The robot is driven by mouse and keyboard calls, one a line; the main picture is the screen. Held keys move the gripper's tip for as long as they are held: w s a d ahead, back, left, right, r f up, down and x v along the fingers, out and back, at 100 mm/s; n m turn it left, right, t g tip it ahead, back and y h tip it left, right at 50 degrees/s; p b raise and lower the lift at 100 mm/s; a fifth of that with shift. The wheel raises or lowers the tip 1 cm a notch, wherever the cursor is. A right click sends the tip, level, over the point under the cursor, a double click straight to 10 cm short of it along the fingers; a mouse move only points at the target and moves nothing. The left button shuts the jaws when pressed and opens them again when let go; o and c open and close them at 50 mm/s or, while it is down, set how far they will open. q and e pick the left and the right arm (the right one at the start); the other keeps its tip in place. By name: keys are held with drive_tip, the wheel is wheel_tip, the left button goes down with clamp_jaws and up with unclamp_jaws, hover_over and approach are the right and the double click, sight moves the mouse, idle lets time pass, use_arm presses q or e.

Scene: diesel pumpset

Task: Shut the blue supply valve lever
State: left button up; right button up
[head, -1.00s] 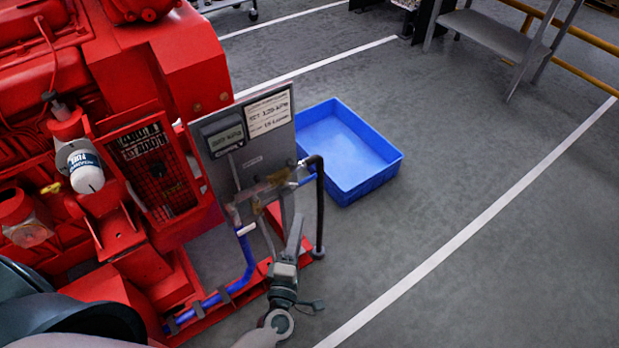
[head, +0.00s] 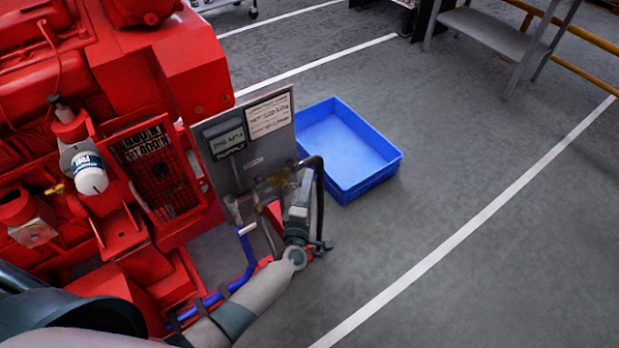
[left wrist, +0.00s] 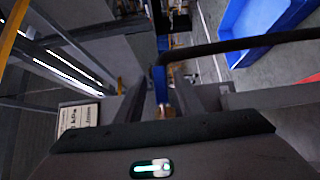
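My left gripper (head: 303,182) is at the right end of the pipework below the grey gauge panel, beside the black hose. In the left wrist view its two fingers (left wrist: 157,98) stand apart. A narrow blue piece, which looks like the blue supply valve lever (left wrist: 160,82), shows in the gap between them; I cannot tell whether they touch it. In the head view the gripper hides this spot. A blue pipe (head: 247,262) rises at the left of the pipework, with a small white piece at its top. My right gripper is not in view.
The grey panel (head: 247,175) carries a display and a label. The black hose (left wrist: 250,42) crosses close to my left fingers. The red engine (head: 150,60) fills the left. A blue crate (head: 372,187) lies on the floor behind the panel. Floor to the right is clear.

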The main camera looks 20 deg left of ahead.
use_arm(q)
drive_tip(key=shift+w+a, duration=0.15)
drive_tip(key=shift+w, duration=0.9)
drive_tip(key=shift+c, duration=0.3)
clamp_jaws()
